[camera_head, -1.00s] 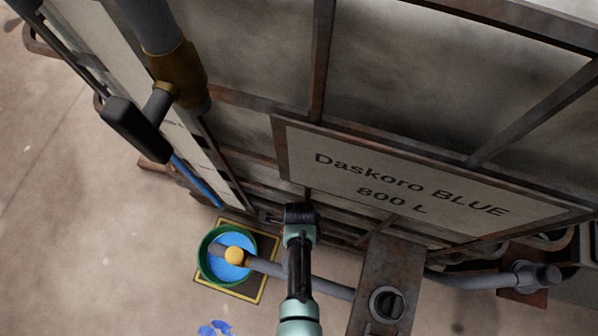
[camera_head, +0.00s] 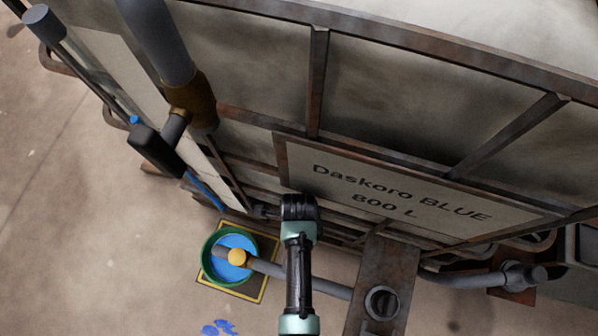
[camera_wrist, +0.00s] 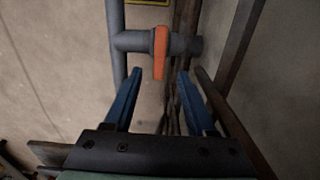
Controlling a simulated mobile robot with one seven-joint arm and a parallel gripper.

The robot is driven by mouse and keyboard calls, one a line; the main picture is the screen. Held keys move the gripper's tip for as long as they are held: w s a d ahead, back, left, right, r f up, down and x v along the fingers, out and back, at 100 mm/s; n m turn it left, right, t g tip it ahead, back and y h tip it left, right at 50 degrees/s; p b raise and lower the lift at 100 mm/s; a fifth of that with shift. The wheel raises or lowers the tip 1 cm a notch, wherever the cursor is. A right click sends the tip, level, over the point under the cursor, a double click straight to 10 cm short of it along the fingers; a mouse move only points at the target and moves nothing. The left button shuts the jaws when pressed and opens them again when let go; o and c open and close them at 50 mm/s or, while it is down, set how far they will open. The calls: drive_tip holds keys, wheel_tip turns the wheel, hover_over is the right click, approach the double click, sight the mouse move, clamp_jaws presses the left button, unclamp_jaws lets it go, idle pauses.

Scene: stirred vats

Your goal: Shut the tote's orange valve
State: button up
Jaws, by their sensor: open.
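The orange valve handle (camera_wrist: 160,52) shows in the wrist view as a flat bar. It lies upright in the picture, across a short grey pipe (camera_wrist: 133,41). My gripper (camera_wrist: 160,72) is open, with one blue finger on each side of the picture's middle. The handle's lower end appears between the fingertips, with nothing gripped. I cannot tell how far beyond the tips it is. In the head view my arm's dark wrist part (camera_head: 299,207) is in front of the tote (camera_head: 400,105); the fingers and the orange handle cannot be made out there.
A green tub (camera_head: 213,275) of blue liquid stands on a yellow-edged mat (camera_head: 262,288), under a pipe with a yellow-orange knob (camera_head: 237,257). A thick grey pipe (camera_head: 157,40) stands at left. A rusty bracket (camera_head: 385,265) is right of my arm. Blue splashes mark the floor.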

drive_tip(key=shift+r, duration=1.35)
